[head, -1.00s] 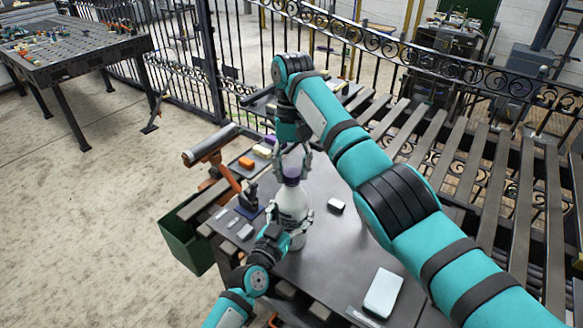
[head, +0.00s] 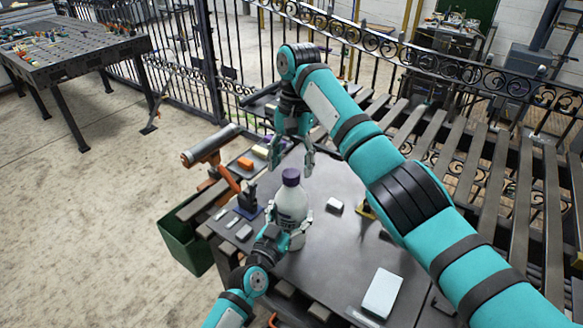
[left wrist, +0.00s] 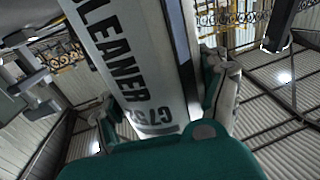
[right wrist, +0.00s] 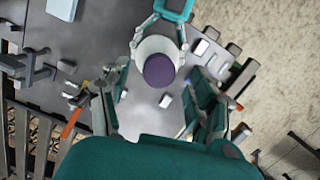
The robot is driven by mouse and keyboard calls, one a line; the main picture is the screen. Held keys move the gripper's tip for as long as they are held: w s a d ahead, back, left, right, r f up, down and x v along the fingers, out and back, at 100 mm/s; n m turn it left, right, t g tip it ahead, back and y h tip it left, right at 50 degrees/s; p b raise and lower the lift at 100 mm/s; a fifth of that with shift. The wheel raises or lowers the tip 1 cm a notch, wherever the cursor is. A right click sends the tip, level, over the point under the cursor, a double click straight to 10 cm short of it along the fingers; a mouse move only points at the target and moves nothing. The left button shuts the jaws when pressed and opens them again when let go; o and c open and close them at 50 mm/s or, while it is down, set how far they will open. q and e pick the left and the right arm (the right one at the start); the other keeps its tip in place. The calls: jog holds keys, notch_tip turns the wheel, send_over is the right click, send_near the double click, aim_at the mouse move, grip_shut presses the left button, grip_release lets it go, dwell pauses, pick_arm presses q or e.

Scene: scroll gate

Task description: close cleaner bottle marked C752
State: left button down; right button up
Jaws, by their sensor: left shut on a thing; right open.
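The white cleaner bottle (head: 291,203) stands upright on the dark table, with a purple cap (head: 291,177) on its top. Its printed label with "CLEANER" and "C752" shows in the left wrist view (left wrist: 125,65). My left gripper (head: 290,232) is shut around the bottle's lower body. My right gripper (head: 292,160) is open and empty, above and just behind the cap. In the right wrist view the purple cap (right wrist: 159,70) lies beyond the open fingers, apart from them. Whether the cap is fully seated cannot be told.
The dark table (head: 325,255) carries a pale box (head: 382,293), a small white block (head: 335,207) and an orange-handled tool (head: 225,172) at left. A green bin (head: 187,240) stands beside it. An iron fence (head: 440,70) runs behind.

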jog(key=shift+r, duration=1.35)
jog(key=shift+c, duration=0.3)
jog(key=shift+w+r+n, duration=0.1)
jog(key=shift+r+n, duration=0.25)
jog(key=shift+n, duration=0.65)
jog(key=n, duration=0.2)
jog(key=r+n, duration=0.1)
jog(key=n, duration=0.1)
jog(key=shift+w+t, duration=0.1)
jog(key=shift+t, duration=0.3)
jog(key=n, duration=0.3)
jog(key=shift+r, duration=0.25)
jog(key=n, duration=0.4)
jog(key=shift+r+n+t, duration=0.3)
jog(key=n, duration=0.6)
jog(key=shift+s+h, duration=0.3)
jog(key=shift+h, duration=0.1)
